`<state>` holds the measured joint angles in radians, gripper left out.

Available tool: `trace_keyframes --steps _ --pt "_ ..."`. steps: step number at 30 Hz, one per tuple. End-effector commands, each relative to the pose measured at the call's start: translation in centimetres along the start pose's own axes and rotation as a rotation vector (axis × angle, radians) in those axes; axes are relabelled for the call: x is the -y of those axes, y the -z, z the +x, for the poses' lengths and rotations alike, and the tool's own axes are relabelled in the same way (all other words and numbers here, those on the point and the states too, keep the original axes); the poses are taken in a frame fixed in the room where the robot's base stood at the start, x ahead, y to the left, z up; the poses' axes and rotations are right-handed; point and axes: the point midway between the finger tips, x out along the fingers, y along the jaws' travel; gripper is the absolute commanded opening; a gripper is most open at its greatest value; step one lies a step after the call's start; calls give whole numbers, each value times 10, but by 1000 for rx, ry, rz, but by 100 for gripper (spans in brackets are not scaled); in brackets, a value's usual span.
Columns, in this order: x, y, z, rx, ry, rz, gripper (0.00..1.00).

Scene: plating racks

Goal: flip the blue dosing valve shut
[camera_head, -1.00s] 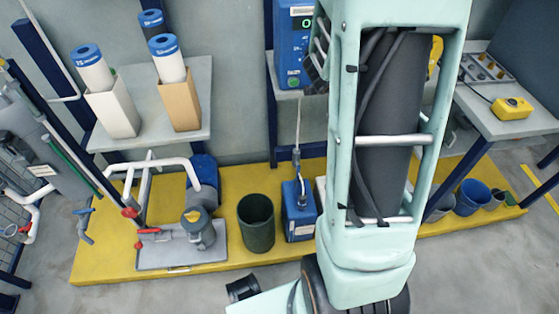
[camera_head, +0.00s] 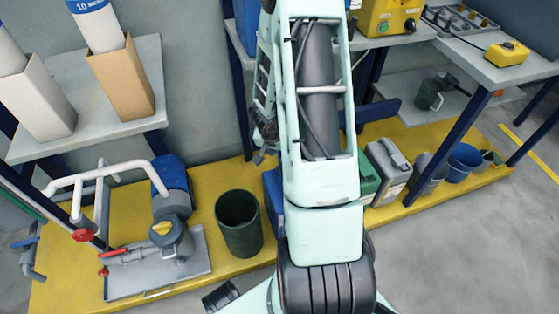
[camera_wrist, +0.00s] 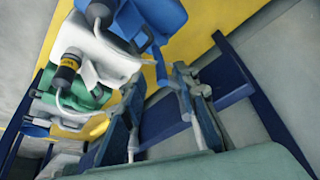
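A small blue valve handle (camera_head: 24,242) sits on a grey pipe at the far left of the head view. I take it for the dosing valve. It is small, so its exact setting is hard to read. My arm stands in the middle of the head view, well to the right of it, and my gripper cannot be made out clearly there. In the wrist view my gripper (camera_wrist: 155,78) shows two fingers apart with nothing between them. The wrist view faces jerrycans, and the valve is not in it.
Red valve handles (camera_head: 83,235) and a grey pump (camera_head: 172,242) stand near the blue handle. A dark green bin (camera_head: 239,225) stands on the yellow platform (camera_head: 210,180). A shelf (camera_head: 140,90) with cartons overhangs at left.

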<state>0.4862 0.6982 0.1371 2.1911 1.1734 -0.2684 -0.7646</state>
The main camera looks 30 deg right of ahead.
Motion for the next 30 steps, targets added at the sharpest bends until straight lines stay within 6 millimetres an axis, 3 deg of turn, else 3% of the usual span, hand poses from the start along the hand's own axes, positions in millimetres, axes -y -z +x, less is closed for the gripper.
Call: trace_keyframes --steps 1,3,9,21,30 --pt "0 -3 15 1 0 2 28" --pt "0 -2 27 1 0 3 28" --pt "0 -1 50 0 0 2 28" --pt "0 0 55 -1 0 1 28" --pt "0 0 55 -1 0 1 0"
